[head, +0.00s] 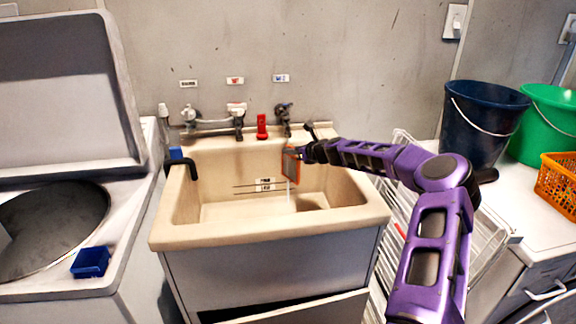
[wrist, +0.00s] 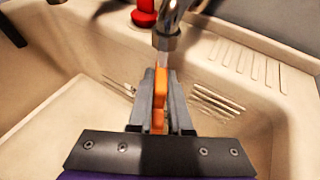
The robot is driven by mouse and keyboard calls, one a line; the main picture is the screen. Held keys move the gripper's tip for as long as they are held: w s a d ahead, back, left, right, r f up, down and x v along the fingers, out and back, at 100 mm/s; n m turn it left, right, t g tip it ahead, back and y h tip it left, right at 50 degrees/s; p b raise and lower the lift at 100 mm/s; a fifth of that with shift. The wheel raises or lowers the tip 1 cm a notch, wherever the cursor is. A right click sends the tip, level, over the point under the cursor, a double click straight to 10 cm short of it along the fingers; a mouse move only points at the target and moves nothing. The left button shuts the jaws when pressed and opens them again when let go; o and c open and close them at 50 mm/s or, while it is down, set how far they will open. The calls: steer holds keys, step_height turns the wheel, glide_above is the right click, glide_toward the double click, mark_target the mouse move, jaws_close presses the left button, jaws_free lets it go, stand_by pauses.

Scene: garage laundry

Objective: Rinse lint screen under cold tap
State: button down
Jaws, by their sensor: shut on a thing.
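The lint screen (head: 290,165) is a thin orange-framed piece, seen nearly edge-on in the head view. My gripper (head: 300,153) is shut on it and holds it inside the beige sink basin, above the floor. In the wrist view, my gripper (wrist: 159,110) has the orange frame (wrist: 159,88) upright between its fingers. The cold tap (head: 283,112), with the blue label above it, is right over the screen. Its metal spout (wrist: 167,38) shows at the top of the wrist view. A pale stream of water (head: 289,194) runs below the screen.
The sink (head: 270,235) has a raised rim around my gripper. A red object (head: 262,127) stands on its back ledge, left of the cold tap. A black hooked pipe (head: 186,165) is at the left rim. Buckets stand on the right counter (head: 515,215).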

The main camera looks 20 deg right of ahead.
steer(key=shift+w+a, duration=0.35)
steer(key=shift+s+d, duration=0.1)
steer(key=shift+s+d, duration=0.35)
stand_by(0.4)
steer(key=shift+w+a, duration=0.45)
steer(key=shift+s+d, duration=0.1)
steer(key=shift+s+d, duration=0.35)
stand_by(0.3)
